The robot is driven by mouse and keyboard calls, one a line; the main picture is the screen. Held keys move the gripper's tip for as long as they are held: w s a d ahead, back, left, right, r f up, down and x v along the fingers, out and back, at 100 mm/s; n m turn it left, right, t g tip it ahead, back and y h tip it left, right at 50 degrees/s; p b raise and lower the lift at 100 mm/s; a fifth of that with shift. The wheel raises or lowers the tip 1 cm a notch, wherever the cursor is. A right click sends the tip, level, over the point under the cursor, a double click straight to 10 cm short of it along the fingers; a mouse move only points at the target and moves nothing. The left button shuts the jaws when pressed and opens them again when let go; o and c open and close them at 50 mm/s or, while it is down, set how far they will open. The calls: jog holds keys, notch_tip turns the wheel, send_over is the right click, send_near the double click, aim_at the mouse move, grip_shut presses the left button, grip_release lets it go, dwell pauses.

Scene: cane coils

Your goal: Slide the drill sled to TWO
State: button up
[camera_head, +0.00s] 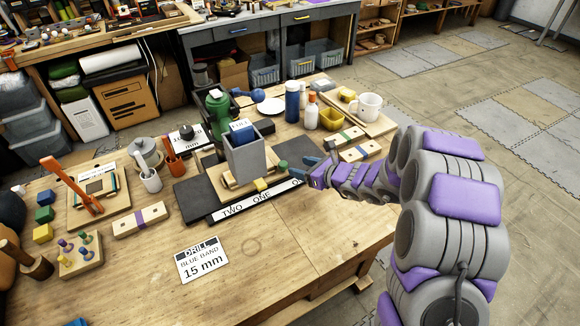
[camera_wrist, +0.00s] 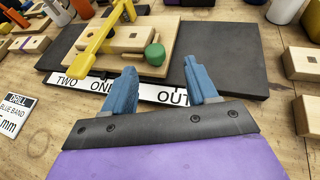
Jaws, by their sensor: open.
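The drill sled (camera_head: 236,189) is a light wooden block on a dark board (camera_head: 196,197), with a grey box (camera_head: 243,158) standing over it in the head view. In the wrist view the sled (camera_wrist: 128,39) carries a yellow bar (camera_wrist: 96,46) and a green knob (camera_wrist: 155,54) at its right end. A white strip (camera_head: 247,204) along the board's front edge reads TWO, ONE and OUT from left to right. The knob lies between ONE and OUT. My gripper (camera_wrist: 159,68) is open. Its blue fingers point toward the knob, in front of it; contact cannot be told.
A white card (camera_head: 203,259) reads drill, blue band, 15 mm. A green bottle (camera_head: 217,112) stands behind the board, and a blue bottle (camera_head: 292,101) and white mug (camera_head: 367,106) stand further right. Wooden blocks (camera_head: 345,139) lie near my arm. The table front is mostly clear.

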aim_at(284, 164)
jog(key=x, duration=0.4)
jog(key=s+x, duration=0.1)
jog(key=x, duration=0.2)
jog(key=shift+a+b, duration=0.4)
jog(key=shift+a, duration=0.05)
jog(key=shift+w+d+r, duration=0.1)
jog(key=shift+w+d, duration=0.05)
jog(key=shift+d, duration=0.45)
jog(key=shift+a, duration=0.55)
jog(key=c, duration=0.6)
jog(key=shift+d, duration=0.2)
grip_shut()
